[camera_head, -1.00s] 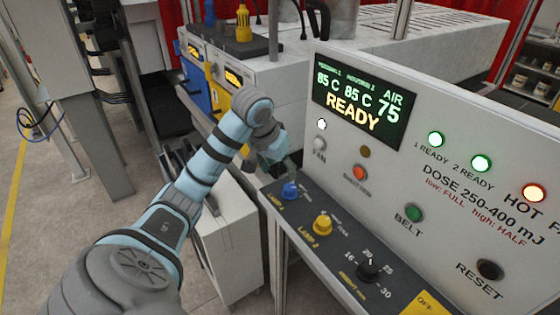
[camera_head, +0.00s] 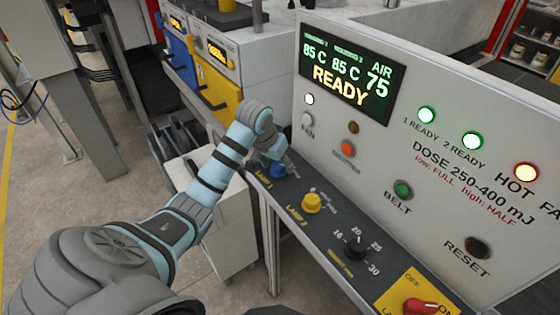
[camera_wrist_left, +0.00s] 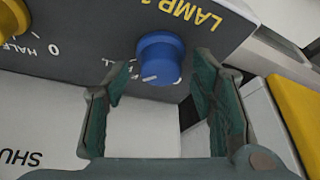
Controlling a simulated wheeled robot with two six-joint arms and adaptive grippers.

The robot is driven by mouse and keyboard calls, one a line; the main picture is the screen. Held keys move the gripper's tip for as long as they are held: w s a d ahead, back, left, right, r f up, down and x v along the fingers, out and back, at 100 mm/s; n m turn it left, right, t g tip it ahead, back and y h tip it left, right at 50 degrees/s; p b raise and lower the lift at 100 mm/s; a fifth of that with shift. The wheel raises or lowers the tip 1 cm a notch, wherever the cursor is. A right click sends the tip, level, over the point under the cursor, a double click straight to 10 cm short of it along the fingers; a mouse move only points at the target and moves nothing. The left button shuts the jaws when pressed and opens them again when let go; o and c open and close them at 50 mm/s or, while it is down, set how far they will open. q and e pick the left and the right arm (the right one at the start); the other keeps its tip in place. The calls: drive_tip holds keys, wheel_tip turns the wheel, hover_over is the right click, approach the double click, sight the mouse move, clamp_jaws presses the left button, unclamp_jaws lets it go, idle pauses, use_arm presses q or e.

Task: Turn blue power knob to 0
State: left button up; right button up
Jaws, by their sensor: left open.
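The blue power knob (camera_head: 278,171) sits on the dark sloped panel by the LAMP 1 label, at the panel's left end. In the left wrist view the blue knob (camera_wrist_left: 160,58) shows whole, with a white pointer line on its face. My left gripper (camera_wrist_left: 162,85) is open, with one green-padded finger on either side of the knob's lower part. I cannot tell whether a finger touches it. In the head view the left gripper (camera_head: 270,160) is at the knob and partly hides it. My right gripper is not in view.
A yellow knob (camera_head: 311,203) for LAMP 2 stands beside the blue one, then a black dial (camera_head: 355,248) and a red switch (camera_head: 422,306). The upright white panel (camera_head: 450,150) with display (camera_head: 346,75) rises close behind. A white cabinet (camera_head: 225,235) stands below left.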

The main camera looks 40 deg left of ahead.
use_arm(q)
drive_tip(key=shift+f, duration=0.1)
drive_tip(key=shift+c, duration=0.3)
drive_tip(key=shift+s+a, duration=0.1)
drive_tip(key=c, duration=1.1)
drive_tip(key=shift+o, duration=0.2)
